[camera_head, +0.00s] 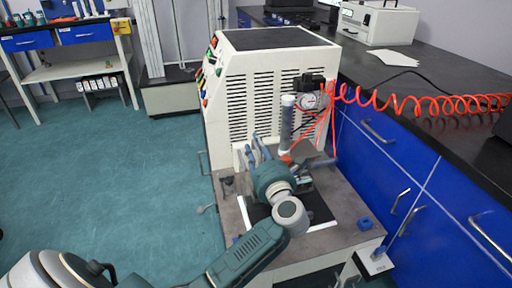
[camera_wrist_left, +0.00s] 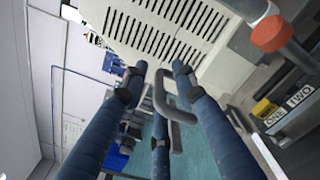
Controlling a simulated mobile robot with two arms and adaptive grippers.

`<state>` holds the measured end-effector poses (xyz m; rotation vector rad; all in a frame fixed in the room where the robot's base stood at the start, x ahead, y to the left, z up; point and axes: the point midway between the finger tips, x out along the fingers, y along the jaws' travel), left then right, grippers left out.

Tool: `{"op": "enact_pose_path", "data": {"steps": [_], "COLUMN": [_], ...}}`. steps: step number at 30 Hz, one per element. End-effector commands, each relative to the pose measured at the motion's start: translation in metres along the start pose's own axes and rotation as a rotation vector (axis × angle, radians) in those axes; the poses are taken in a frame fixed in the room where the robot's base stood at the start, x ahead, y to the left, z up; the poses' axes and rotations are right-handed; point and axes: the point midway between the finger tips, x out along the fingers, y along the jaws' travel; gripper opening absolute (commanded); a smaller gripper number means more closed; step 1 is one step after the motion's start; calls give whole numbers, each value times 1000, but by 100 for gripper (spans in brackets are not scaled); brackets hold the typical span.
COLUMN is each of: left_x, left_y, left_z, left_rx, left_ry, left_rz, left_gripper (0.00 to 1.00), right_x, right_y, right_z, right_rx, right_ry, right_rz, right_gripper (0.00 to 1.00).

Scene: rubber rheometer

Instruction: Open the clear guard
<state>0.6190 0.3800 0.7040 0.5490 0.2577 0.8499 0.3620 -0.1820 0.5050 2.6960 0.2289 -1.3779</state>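The cream rheometer (camera_head: 262,90) stands on a grey-topped stand. I cannot clearly make out the clear guard's pane in either view. A grey loop handle (camera_wrist_left: 178,116) shows in the left wrist view, between the fingers of my left gripper (camera_wrist_left: 158,72); I take it for the guard's handle. The fingers are spread apart around it and do not look closed on it. In the head view my left gripper (camera_head: 256,146) points at the machine's lower front, and its wrist hides part of the work area. My right gripper is not in view.
An orange coiled hose (camera_head: 430,103) runs from a gauge (camera_head: 312,100) on the machine to the right. Blue drawers under a black counter (camera_head: 440,85) line the right side. A small blue block (camera_head: 365,224) sits on the stand (camera_head: 335,238).

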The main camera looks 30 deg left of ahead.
Motion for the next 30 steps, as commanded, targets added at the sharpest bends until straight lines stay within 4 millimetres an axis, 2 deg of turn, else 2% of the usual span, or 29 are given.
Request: {"op": "enact_pose_path", "data": {"steps": [3, 11, 16, 26, 28, 30], "left_x": [7, 8, 8, 8, 8, 9], "left_y": [0, 0, 0, 1, 1, 2], "left_z": [0, 0, 0, 1, 2, 4], "left_rx": [1, 1, 1, 3, 5, 10], "left_ry": [0, 0, 0, 1, 1, 0], "left_rz": [1, 0, 0, 2, 2, 2], "left_gripper": [28, 28, 0, 0, 0, 0], "right_x": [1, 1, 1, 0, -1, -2], "right_y": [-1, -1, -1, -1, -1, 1], "right_z": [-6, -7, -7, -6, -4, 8], "right_rx": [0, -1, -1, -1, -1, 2], "right_ry": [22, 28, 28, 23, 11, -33], "right_rz": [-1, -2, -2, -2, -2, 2], "right_gripper": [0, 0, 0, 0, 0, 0]}}
